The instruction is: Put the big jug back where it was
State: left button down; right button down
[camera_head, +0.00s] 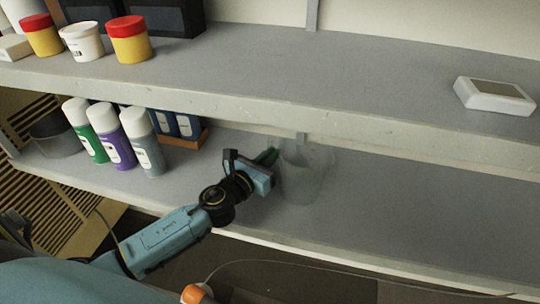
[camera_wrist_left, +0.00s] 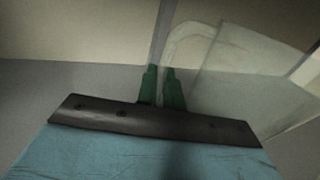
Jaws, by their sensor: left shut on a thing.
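The big jug (camera_head: 303,178) is clear and see-through. My left gripper (camera_head: 270,158) reaches in from the left and is shut on the jug's handle side. In the left wrist view the jug (camera_wrist_left: 250,82) fills the right side, with its pale handle (camera_wrist_left: 185,38) by the green fingers of my left gripper (camera_wrist_left: 161,88). The exact grip on the handle is faint. My right gripper is not in view.
The lower shelf (camera_head: 420,215) is bare to the jug's right. Spray cans (camera_head: 117,142), blue boxes and a dark pot (camera_head: 54,135) stand at its left. The upper shelf (camera_head: 270,75) overhangs it, with tubs (camera_head: 128,42) and a white device (camera_head: 494,95).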

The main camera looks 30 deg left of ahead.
pick_arm(q)
jog(key=c, duration=1.5)
grip_release()
jog(key=shift+c, duration=0.2)
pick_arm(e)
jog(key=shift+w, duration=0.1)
pick_arm(q)
jog(key=shift+r, duration=0.15)
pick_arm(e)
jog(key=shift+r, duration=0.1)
